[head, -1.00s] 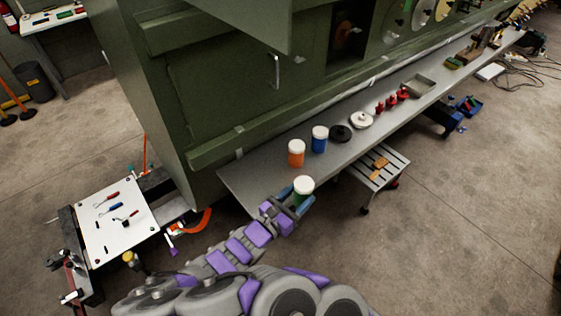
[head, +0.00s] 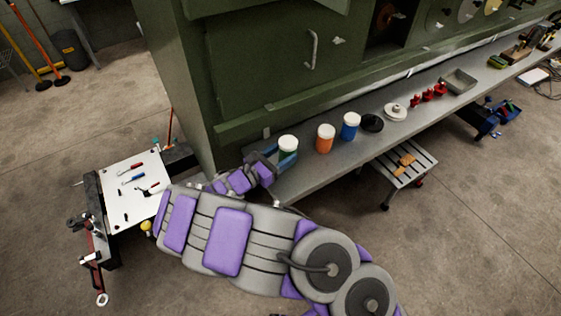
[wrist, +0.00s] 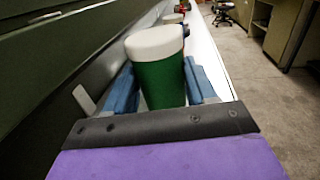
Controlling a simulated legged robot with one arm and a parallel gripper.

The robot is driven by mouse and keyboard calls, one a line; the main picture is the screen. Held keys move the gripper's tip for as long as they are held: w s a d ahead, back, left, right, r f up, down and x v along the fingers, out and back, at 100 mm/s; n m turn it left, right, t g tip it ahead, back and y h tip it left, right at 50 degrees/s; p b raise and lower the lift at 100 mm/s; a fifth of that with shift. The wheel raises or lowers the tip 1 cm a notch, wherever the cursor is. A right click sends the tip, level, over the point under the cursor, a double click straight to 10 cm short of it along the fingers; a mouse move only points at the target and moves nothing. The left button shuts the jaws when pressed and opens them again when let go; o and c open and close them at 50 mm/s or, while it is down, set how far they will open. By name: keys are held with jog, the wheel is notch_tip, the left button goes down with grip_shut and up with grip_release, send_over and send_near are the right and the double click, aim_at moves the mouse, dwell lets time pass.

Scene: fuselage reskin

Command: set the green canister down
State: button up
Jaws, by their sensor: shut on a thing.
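The green canister (head: 288,146) with a white lid is at the left end of the long grey shelf (head: 305,178) in the head view. My gripper (head: 277,155) is shut on it, with blue fingers on both sides. In the wrist view the green canister (wrist: 160,75) stands upright between the blue fingers of my gripper (wrist: 162,88). Its base is hidden behind the gripper, so I cannot tell whether it touches the shelf.
An orange canister (head: 325,139) and a blue canister (head: 350,127) stand to the right on the shelf. Beyond them are a black disc (head: 371,122), a white disc (head: 395,112) and red items (head: 428,95). A step stool (head: 403,163) stands below the shelf.

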jog(key=shift+w, duration=0.1)
jog(key=shift+w+f, duration=0.1)
jog(key=shift+f, duration=0.2)
jog(key=f+b, duration=0.1)
jog(key=f, duration=0.2)
jog(key=shift+d, duration=0.2)
jog(key=shift+a+r, duration=0.1)
jog(key=o, duration=1.2)
jog(key=shift+a, duration=0.1)
jog(key=p+v, duration=0.2)
jog(key=v, duration=1)
